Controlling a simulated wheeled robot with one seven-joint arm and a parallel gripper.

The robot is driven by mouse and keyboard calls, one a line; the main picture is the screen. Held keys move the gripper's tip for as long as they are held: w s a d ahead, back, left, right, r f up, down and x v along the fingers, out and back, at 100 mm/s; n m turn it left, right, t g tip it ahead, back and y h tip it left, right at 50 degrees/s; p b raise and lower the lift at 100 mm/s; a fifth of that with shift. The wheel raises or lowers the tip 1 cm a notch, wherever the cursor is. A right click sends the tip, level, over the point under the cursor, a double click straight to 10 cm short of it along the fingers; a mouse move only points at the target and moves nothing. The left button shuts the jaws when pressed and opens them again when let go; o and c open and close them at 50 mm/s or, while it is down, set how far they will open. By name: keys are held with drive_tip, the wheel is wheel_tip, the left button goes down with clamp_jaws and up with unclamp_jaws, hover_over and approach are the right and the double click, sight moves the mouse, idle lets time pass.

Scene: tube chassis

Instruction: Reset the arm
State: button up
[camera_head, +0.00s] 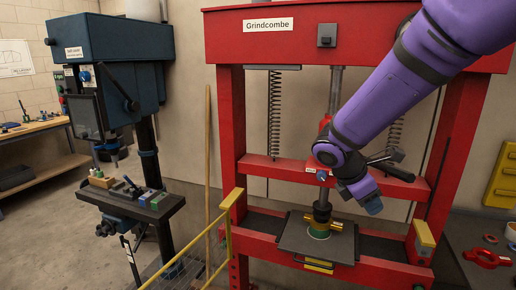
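My purple arm reaches in from the upper right, in front of a red press (345,50) labelled "Grindcombe". Its wrist bends downward at the press's middle crossbar. The end of my arm, where my gripper (373,205) is, shows as a small blue-grey tip. It appears to the right of the press ram (322,208) in the picture. The fingers are too small to make out, so I cannot tell whether they are open or shut. No held object is visible.
A brass-coloured part (337,226) and a green piece (319,234) sit under the ram on a dark plate (291,241). A yellow rail (229,238) stands front left. A dark blue drill press (112,38) stands left. A bench (475,267) with red parts is right.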

drive_tip(key=s+d+r+m+t+y, duration=0.2)
drive_tip(key=s+r+m, duration=0.4)
drive_tip(key=s+m, duration=0.3)
drive_tip(key=s+d+r+m+t+y, duration=0.2)
drive_tip(key=s+r+m+y, duration=0.3)
drive_tip(key=s, duration=0.8)
drive_tip(key=r+m, duration=0.2)
drive_tip(key=m, duration=0.2)
drive_tip(key=shift+s+d+m, duration=0.25)
drive_tip(key=shift+m, duration=0.15)
drive_tip(key=shift+c, duration=0.4)
